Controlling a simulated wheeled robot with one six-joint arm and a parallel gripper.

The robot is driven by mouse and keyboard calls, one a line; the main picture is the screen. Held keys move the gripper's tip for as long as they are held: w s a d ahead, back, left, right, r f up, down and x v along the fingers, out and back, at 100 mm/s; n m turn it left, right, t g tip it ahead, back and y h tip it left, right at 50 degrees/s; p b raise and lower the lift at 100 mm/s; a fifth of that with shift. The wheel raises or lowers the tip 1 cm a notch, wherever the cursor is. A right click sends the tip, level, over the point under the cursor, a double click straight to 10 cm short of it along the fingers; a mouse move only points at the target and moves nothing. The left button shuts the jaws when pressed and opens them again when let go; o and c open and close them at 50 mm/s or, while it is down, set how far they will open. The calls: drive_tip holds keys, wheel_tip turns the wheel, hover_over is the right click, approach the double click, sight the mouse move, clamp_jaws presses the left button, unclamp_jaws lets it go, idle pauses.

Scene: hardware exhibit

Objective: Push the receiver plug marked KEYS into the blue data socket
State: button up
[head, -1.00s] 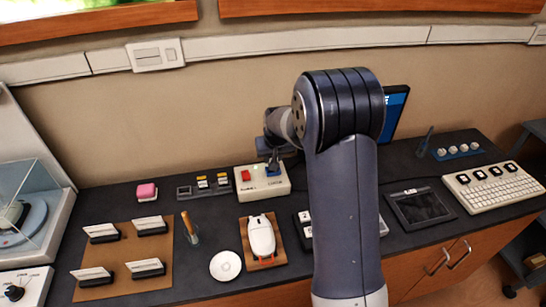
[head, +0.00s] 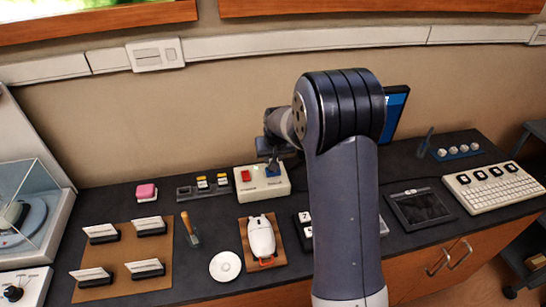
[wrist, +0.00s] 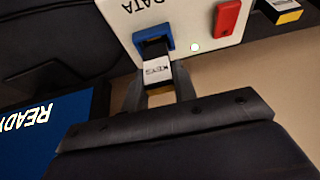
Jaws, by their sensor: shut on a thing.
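My gripper (wrist: 158,82) is shut on the white receiver plug marked KEYS (wrist: 157,70), one finger on each side of it. The plug's dark front end meets the opening of the blue data socket (wrist: 167,43) and looks lined up with it. How deep it sits I cannot tell. The socket is on a cream box marked DATA (wrist: 195,15). In the head view, my gripper (head: 272,160) is at the blue socket (head: 273,171) on the cream box (head: 262,193), and the plug is too small to make out.
A red switch (wrist: 228,19) and a small pale green light (wrist: 194,47) are on the box. A blue screen reading READY (wrist: 40,130) stands close by. A rack of labelled plugs (head: 203,187) is left of the box, and a white mouse (head: 261,237) is in front.

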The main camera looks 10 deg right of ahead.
drive_tip(key=shift+f+b, duration=0.75)
drive_tip(key=shift+f, duration=0.25)
idle(0.3)
drive_tip(key=o, duration=1.5)
drive_tip(key=shift+r, duration=0.15)
drive_tip(key=shift+r+p, duration=2.2)
drive_tip(key=shift+r, duration=1.2)
drive_tip(key=shift+f, duration=0.1)
drive_tip(key=shift+f+b, duration=2.15)
drive_tip(key=shift+f, duration=1.25)
